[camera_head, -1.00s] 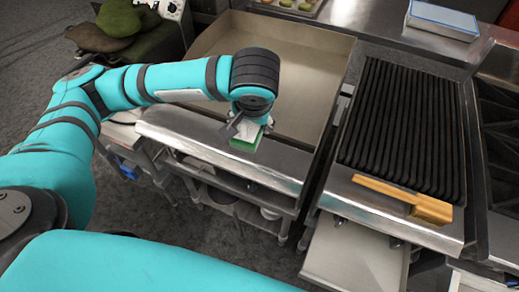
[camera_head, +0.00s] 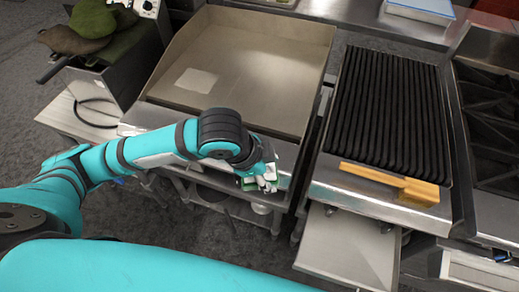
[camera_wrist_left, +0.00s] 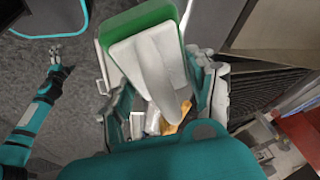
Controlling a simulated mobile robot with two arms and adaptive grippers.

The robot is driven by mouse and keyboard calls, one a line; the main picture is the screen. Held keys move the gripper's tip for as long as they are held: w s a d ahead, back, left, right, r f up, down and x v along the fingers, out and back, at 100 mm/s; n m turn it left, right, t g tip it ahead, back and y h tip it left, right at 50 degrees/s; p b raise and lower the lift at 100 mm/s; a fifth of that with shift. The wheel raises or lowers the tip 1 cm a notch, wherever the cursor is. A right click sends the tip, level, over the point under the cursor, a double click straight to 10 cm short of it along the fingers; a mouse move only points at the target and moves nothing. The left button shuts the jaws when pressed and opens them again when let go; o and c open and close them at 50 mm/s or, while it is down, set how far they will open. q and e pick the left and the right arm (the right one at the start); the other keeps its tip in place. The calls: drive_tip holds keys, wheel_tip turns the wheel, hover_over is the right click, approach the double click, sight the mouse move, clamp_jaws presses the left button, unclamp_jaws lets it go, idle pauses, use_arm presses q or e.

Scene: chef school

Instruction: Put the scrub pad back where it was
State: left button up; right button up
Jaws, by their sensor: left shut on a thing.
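The scrub pad is a green block with a pale grey handle (camera_wrist_left: 150,52). My left gripper (camera_head: 264,180) is shut on the scrub pad, at the right part of the griddle's front edge. In the left wrist view its fingers flank the handle. My right gripper (camera_wrist_left: 58,72) shows small at the left of the wrist view, away from the pad; its jaw opening is too small to tell.
The flat griddle (camera_head: 285,50) has a bare top with a light patch (camera_head: 195,80). A ribbed black grill (camera_head: 385,110) stands to its right, with a wooden brush (camera_head: 385,181) on its front ledge. A pulled-out tray (camera_head: 345,245) juts out below the grill.

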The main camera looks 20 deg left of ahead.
use_arm(q)
wheel_tip(320, 180, down, 2)
drive_tip(key=s+d+m+g+h, duration=0.1)
drive_tip(key=s+d+m+g, duration=0.15)
drive_tip(key=m, duration=0.25)
drive_tip(key=shift+t, duration=0.35)
drive_tip(key=w+a+p, duration=0.1)
drive_tip(key=w+a, duration=0.1)
drive_tip(key=w, duration=0.2)
drive_tip(key=w+a+f+p, duration=0.1)
drive_tip(key=w+a, duration=0.1)
drive_tip(key=w, duration=0.3)
drive_tip(key=w+a+p, duration=0.1)
drive_tip(key=w+a, duration=0.1)
drive_tip(key=w, duration=0.3)
drive_tip(key=shift+w+a+f, duration=0.1)
drive_tip(key=shift+w+f, duration=0.05)
drive_tip(key=shift+f, duration=0.15)
drive_tip(key=shift+w+f, duration=0.1)
drive_tip(key=shift+f, duration=0.05)
wheel_tip(320, 180, down, 3)
drive_tip(key=shift+r+p, duration=0.1)
drive_tip(key=shift+p, duration=0.7)
drive_tip(key=shift+a+f, duration=0.1)
drive_tip(key=shift+f, duration=0.15)
drive_tip(key=shift+f, duration=0.1)
drive_tip(key=o, duration=1)
